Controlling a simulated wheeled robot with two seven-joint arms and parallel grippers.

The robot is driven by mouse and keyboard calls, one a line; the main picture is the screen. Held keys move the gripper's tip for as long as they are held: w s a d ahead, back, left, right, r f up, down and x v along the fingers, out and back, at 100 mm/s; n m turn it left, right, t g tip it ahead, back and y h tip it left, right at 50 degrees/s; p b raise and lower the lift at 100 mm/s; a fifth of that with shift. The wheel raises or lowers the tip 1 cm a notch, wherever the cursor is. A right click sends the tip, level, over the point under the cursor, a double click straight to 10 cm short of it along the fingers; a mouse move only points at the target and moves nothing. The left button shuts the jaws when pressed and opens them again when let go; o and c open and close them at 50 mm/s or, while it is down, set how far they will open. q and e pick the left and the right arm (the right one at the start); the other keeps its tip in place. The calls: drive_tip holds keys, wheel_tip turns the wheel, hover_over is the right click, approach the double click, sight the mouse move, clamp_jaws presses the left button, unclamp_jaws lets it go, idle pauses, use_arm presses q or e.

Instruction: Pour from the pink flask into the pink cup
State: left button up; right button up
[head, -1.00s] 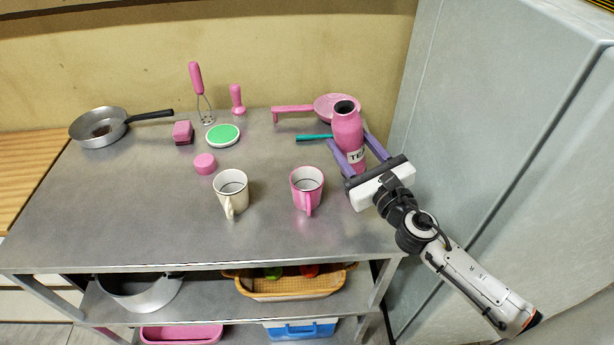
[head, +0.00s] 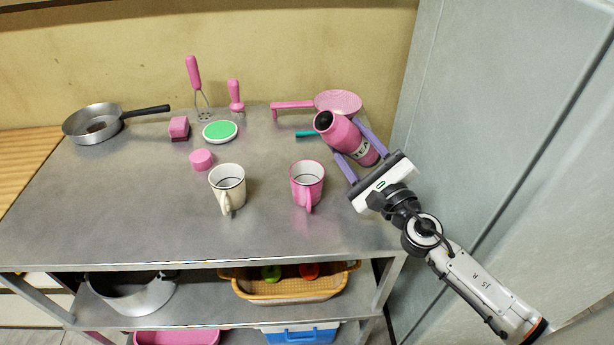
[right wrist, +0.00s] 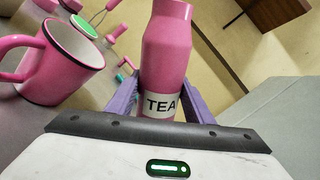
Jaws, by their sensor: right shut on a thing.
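The pink flask (head: 345,136) has a dark open mouth and a white label; the label reads TEA in the right wrist view (right wrist: 166,50). My right gripper (head: 358,142) is shut on the flask's body and holds it tilted to the left, its mouth pointing up and left. The pink cup (head: 307,184) stands upright on the metal table, in front of and left of the flask, its handle toward the front. The cup also shows at the left of the right wrist view (right wrist: 62,62). The flask's mouth is behind the cup, not over it. My left gripper is not in view.
A cream mug (head: 228,187) stands left of the pink cup. A pink strainer (head: 338,102) lies behind the flask. A pink lid-like piece (head: 201,160), a green-topped dish (head: 220,132) and a pan (head: 93,123) are further left. A grey cabinet (head: 500,110) stands at the right.

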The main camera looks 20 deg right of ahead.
drive_tip(key=shift+d+f+n+b, duration=0.1)
drive_tip(key=shift+f+n+b, duration=0.05)
drive_tip(key=shift+n+b, duration=0.15)
drive_tip(key=shift+d+r+n, duration=0.1)
drive_tip(key=shift+r+n, duration=0.25)
drive_tip(key=shift+n, duration=0.05)
use_arm(q)
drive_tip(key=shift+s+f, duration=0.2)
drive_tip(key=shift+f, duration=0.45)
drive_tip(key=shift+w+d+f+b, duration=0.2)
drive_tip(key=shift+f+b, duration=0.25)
drive_tip(key=shift+b, duration=0.25)
use_arm(e)
drive_tip(key=shift+w+d+r+n+y, duration=0.1)
drive_tip(key=shift+d+r+n+y, duration=0.15)
drive_tip(key=shift+n, duration=0.55)
drive_tip(key=shift+w+d+r+n+y, duration=0.1)
drive_tip(key=shift+d+n+y, duration=0.15)
drive_tip(key=shift+n, duration=0.55)
use_arm(q)
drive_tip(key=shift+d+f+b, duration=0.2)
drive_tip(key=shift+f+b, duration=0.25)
drive_tip(key=shift+b, duration=0.35)
use_arm(e)
drive_tip(key=shift+d+f+n+y, duration=0.15)
drive_tip(key=shift+n+y, duration=0.25)
drive_tip(key=shift+n, duration=0.6)
